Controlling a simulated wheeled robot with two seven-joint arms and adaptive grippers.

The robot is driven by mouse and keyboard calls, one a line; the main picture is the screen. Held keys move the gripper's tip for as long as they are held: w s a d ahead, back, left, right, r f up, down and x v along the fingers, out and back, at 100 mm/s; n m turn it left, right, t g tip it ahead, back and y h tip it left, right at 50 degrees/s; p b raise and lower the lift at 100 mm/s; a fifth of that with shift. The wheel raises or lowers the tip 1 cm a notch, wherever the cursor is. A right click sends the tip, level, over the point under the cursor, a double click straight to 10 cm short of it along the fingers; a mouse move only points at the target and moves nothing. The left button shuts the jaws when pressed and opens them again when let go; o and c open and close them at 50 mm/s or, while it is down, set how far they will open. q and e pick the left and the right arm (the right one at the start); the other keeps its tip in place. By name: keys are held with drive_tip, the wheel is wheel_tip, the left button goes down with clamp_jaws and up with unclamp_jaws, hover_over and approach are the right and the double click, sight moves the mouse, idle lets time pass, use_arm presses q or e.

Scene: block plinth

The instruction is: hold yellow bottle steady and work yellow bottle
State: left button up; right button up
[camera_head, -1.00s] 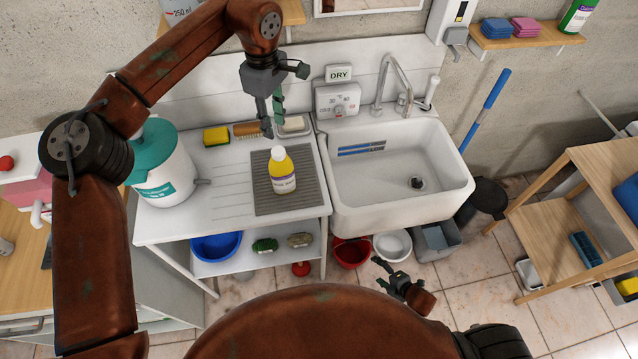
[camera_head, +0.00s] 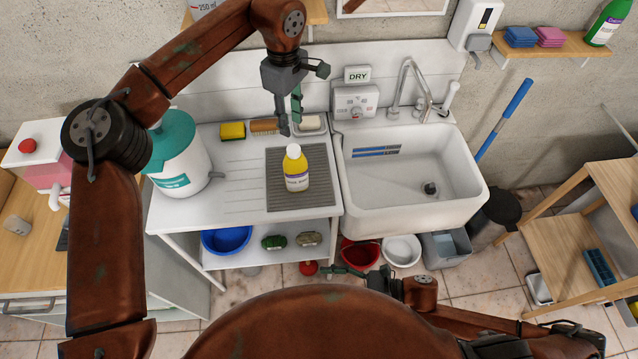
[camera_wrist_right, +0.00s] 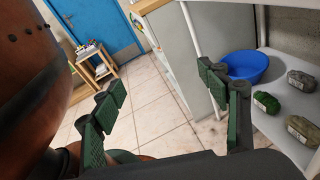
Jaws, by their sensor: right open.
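The yellow bottle (camera_head: 296,171) with a white cap and a pale label stands upright on the grey ribbed mat (camera_head: 318,200) of the drainboard, left of the sink. My left gripper (camera_head: 290,125) points down, just beyond the cap in the head view. Its two fingers are apart with nothing between them, and it does not touch the bottle. My right gripper (camera_head: 335,270) is low in front of the counter, below worktop height. In the right wrist view its fingers (camera_wrist_right: 160,85) are spread and empty. The bottle is not in that view.
The sink (camera_head: 400,190) with a tap is right of the mat. A white-and-teal jug (camera_head: 180,160) stands left. A yellow sponge (camera_head: 233,131), brush and soap dish lie behind. A blue bowl (camera_head: 222,240) and scrubbers are on the shelf below, near my right gripper.

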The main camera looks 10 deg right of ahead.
sight(306, 178)
drive_tip(key=w+r+t, duration=0.2)
drive_tip(key=w+r, duration=0.1)
drive_tip(key=w, duration=0.6)
drive_tip(key=w+r+m+t, duration=0.1)
drive_tip(key=w+r+t, duration=0.1)
drive_tip(key=w, duration=0.8)
drive_tip(key=w+d+r+m+t, duration=0.1)
drive_tip(key=w+r+t, duration=0.1)
drive_tip(key=w, duration=0.7)
drive_tip(key=shift+w+r+h, duration=0.15)
drive_tip(key=shift+r+h, duration=0.25)
drive_tip(key=shift+r, duration=0.4)
drive_tip(key=shift+w+a, duration=0.1)
drive_tip(key=shift+w, duration=0.2)
drive_tip(key=x, duration=0.7)
drive_tip(key=shift+w+a+r, duration=0.1)
drive_tip(key=shift+w+a, duration=0.05)
drive_tip(key=shift+c, duration=0.2)
